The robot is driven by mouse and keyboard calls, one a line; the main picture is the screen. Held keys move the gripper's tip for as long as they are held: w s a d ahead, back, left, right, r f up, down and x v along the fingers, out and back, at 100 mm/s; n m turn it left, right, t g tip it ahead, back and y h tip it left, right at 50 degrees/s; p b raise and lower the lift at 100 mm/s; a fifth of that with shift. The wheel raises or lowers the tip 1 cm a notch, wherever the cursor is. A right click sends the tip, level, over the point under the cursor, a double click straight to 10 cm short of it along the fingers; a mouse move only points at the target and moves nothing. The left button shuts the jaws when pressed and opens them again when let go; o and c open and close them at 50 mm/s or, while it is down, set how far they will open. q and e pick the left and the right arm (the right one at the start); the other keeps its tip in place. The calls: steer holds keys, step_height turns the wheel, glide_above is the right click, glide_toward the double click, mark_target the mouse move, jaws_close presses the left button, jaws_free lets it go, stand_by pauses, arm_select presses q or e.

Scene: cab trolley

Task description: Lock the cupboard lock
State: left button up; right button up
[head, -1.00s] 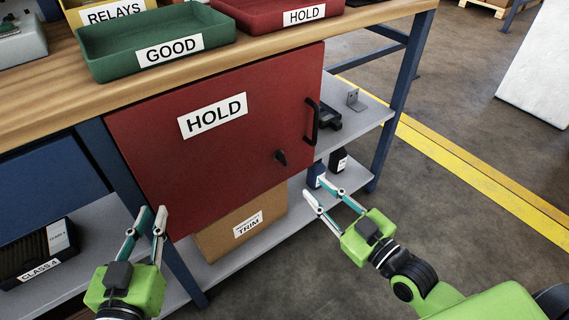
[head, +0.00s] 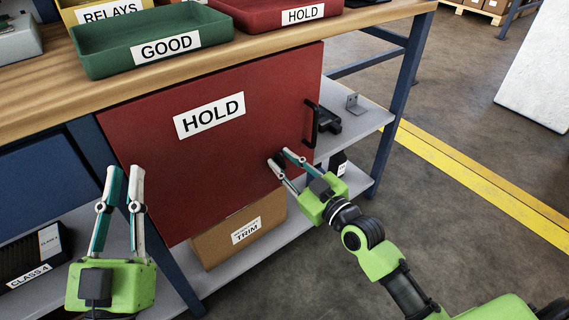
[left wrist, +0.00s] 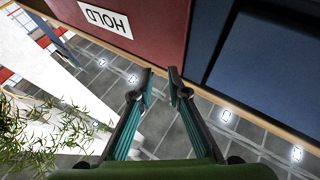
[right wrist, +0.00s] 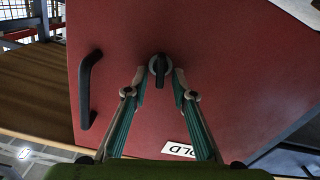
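The red cupboard door (head: 225,160) with a HOLD label is closed or nearly so under the bench. Its black lock knob (right wrist: 158,68) sits between my right gripper's fingertips in the right wrist view, and is partly hidden at the fingertips in the head view (head: 277,163). My right gripper (head: 282,164) is open around the knob; I cannot tell whether a finger touches it. The black door handle (head: 311,124) is just above and right of it. My left gripper (head: 124,172) is open and empty, in front of the door's left edge.
A cardboard TRIM box (head: 215,243) stands on the lower shelf below the door. The green GOOD tray (head: 110,62) and red HOLD tray (head: 255,36) are on the bench top. A black CLASS 4 bin (head: 30,262) is at the left. The floor at the right is clear.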

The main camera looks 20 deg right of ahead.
jaws_close()
steer(key=shift+d+r+m+p, duration=0.1)
steer(key=shift+m+p, duration=0.6)
steer(key=shift+p, duration=0.1)
steer(key=shift+w+m+p, duration=0.1)
steer(key=shift+m+p, duration=0.4)
steer(key=shift+m, duration=0.3)
arm_select(q)
step_height(320, 180, down, 13)
steer(key=w+a+g+y, duration=0.1)
steer(key=g+y, duration=0.1)
steer(key=g, duration=0.4)
steer(key=shift+w+a+g+y, duration=0.15)
steer(key=shift+w+g+y, duration=0.15)
steer(key=shift+w+g, duration=0.1)
steer(key=shift+r, duration=0.1)
arm_select(e)
jaws_free()
